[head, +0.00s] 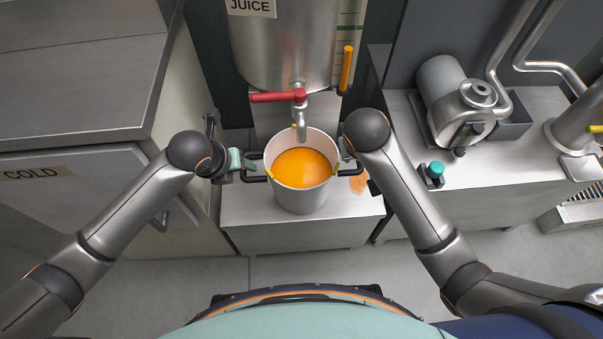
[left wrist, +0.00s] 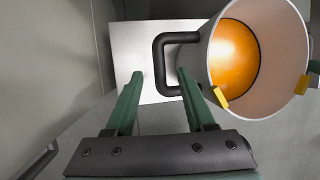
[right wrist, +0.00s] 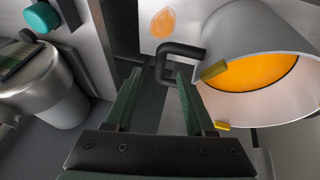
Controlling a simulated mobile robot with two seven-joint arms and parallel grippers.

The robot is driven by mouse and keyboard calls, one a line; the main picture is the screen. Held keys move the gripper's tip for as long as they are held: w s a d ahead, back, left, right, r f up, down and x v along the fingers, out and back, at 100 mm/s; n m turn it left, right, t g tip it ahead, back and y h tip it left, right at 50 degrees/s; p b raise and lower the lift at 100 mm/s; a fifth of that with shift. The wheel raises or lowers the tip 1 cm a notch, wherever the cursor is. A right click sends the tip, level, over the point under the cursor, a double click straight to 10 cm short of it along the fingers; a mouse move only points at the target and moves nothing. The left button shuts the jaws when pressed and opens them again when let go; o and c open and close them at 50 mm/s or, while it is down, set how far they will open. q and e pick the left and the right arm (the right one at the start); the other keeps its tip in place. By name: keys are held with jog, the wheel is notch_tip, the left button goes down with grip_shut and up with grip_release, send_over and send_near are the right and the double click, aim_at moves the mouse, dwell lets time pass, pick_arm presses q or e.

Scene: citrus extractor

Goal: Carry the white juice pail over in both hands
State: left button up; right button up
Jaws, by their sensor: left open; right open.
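The white juice pail (head: 301,201) stands upright on a metal stand, holding orange juice (head: 302,165). It has a black handle on each side and yellow marks at its rim. My left gripper (head: 247,161) is open at the left handle (head: 253,179). In the left wrist view that handle (left wrist: 158,62) shows between the open fingertips (left wrist: 160,76). My right gripper (right wrist: 159,71) is open, its fingertips either side of the right handle (right wrist: 163,66). In the head view my right wrist hides most of its fingers. Whether any finger touches a handle, I cannot tell.
A steel juice tank (head: 284,45) with a red tap handle (head: 277,97) stands behind; its spout (head: 301,126) hangs over the pail's back rim. An orange spill (head: 358,184) lies on the stand (head: 270,233). A cold cabinet (head: 75,175) is left, a machine bench (head: 540,160) right. Floor in front is clear.

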pick_arm(q)
jog(key=x, duration=0.6)
pick_arm(e)
jog(key=shift+x, duration=3.05)
pick_arm(q)
jog(key=shift+c, duration=0.2)
pick_arm(e)
jog(key=shift+c, duration=0.2)
pick_arm(q)
grip_shut()
pick_arm(e)
grip_shut()
pick_arm(q)
jog(key=shift+w+r, duration=0.15)
jog(key=shift+r, duration=0.05)
pick_arm(e)
jog(key=shift+w+r, duration=0.1)
jog(key=shift+r, duration=0.15)
